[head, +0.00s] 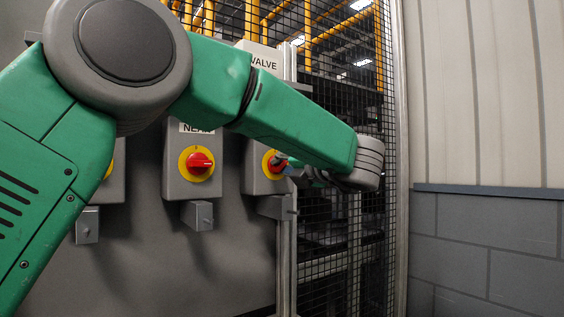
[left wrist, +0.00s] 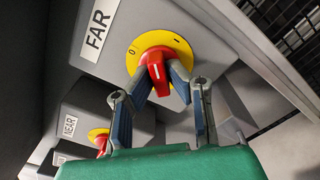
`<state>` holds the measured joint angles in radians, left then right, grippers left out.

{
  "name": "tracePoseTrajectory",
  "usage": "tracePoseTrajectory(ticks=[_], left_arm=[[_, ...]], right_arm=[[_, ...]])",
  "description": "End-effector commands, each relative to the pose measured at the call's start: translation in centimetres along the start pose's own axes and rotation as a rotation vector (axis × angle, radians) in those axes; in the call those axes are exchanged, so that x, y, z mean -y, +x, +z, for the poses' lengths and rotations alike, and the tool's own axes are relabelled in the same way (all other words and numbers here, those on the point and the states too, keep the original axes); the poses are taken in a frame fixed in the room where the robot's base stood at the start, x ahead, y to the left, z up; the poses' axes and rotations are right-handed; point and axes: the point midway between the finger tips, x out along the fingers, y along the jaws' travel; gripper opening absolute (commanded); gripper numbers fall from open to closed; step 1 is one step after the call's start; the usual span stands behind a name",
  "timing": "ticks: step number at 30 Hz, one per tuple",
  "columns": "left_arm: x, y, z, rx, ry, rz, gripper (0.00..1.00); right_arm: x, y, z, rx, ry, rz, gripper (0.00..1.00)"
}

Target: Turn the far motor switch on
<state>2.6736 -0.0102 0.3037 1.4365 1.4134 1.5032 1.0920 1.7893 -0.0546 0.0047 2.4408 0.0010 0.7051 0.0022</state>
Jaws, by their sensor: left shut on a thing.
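The far motor switch is a grey box with a FAR label (left wrist: 98,28), a yellow disc (left wrist: 180,44) marked 0 and I, and a red knob (left wrist: 158,72). In the head view its red knob (head: 271,164) is partly covered by my left gripper (head: 285,164). In the left wrist view my left gripper (left wrist: 159,80) has its two fingers on either side of the red knob, shut on it. Which mark the knob points to is hard to tell. My right gripper is not in view.
The near switch box (head: 180,150), with its own red knob (head: 200,163), stands just left of the far one. Another box (head: 115,185) is partly behind my left arm. A VALVE sign (head: 265,62) is above. Mesh fence (head: 335,240) and a wall (head: 490,240) lie right.

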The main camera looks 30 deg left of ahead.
Motion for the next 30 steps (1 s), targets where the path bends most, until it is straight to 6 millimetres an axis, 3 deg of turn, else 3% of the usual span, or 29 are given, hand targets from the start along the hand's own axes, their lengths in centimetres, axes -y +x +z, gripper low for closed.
tracePoseTrajectory(ticks=[18, 30], left_arm=[[0.2, -0.3, 0.4, 0.009, 0.562, -0.006, 0.00], [0.5, -0.3, 0.2, 0.011, 0.759, -0.008, 0.00]], right_arm=[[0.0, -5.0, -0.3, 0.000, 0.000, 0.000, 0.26], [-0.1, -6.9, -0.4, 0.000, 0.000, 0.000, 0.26]])
